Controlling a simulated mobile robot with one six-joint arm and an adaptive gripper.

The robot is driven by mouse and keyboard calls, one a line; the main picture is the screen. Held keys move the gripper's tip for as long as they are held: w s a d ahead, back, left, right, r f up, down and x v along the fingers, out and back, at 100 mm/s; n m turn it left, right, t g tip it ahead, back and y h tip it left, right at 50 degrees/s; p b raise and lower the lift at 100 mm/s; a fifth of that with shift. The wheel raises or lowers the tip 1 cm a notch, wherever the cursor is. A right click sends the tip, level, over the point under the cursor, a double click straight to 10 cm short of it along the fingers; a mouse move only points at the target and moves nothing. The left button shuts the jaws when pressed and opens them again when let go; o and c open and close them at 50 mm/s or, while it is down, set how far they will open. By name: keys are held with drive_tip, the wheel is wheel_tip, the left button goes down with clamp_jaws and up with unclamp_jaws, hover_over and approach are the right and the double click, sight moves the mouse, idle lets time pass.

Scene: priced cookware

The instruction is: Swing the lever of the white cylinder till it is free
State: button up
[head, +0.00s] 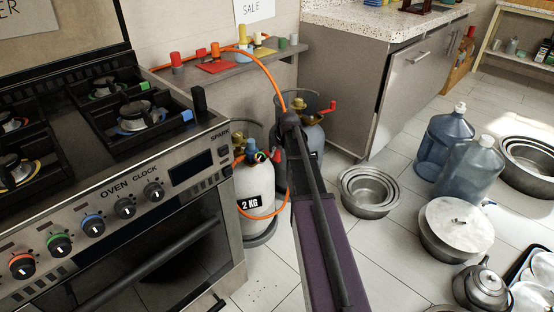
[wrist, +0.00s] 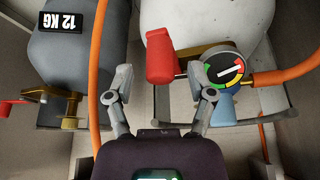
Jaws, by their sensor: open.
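The white cylinder (head: 255,190) with a "2 KG" label stands on the floor just right of the oven. In the wrist view the white cylinder (wrist: 205,22) fills the upper right. Its red lever (wrist: 163,50) stands on a brass valve (wrist: 205,58), beside a round gauge (wrist: 224,68) and a blue part. My gripper (wrist: 159,72) is open, one finger on each side of the lever's lower end. I see gaps between lever and fingers, but depth is hard to judge. In the head view my arm hides the gripper.
A grey "12 KG" cylinder (wrist: 72,50) stands beside the white one, with its own red lever (wrist: 14,108). An orange hose (wrist: 97,60) runs close to my left finger; another (wrist: 285,73) joins the gauge. Oven (head: 120,210) and nested pots (head: 368,205) flank the area.

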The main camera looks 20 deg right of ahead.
drive_tip(key=shift+b+x, duration=0.7)
drive_tip(key=shift+x, duration=0.35)
clamp_jaws()
